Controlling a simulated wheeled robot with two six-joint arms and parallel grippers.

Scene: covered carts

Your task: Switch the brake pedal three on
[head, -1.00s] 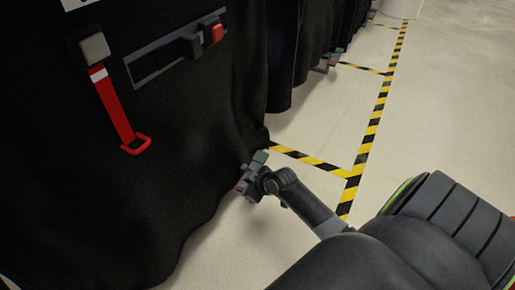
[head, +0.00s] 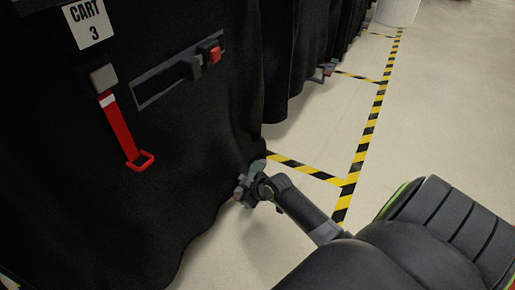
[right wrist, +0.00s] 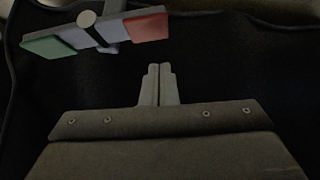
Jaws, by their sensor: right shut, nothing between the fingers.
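The brake pedal (head: 259,166) sits low at the bottom edge of the black-covered cart, mostly hidden by my gripper in the head view. In the right wrist view the pedal (right wrist: 95,33) is a tilted bar on a round pivot, with a green pad at the left end, a red pad at the right end and grey between. My right gripper (right wrist: 158,88) is shut and empty, its fingertips below the bar in that picture. In the head view the right gripper (head: 247,184) is right at the pedal; I cannot tell whether they touch. My left gripper is out of view.
The sign (head: 88,22) reads CART 3. A red strap (head: 119,130) and a panel with a red switch (head: 209,52) are on the black cover (head: 110,215). Yellow-black tape (head: 368,130) marks the floor. The floor to the right is clear.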

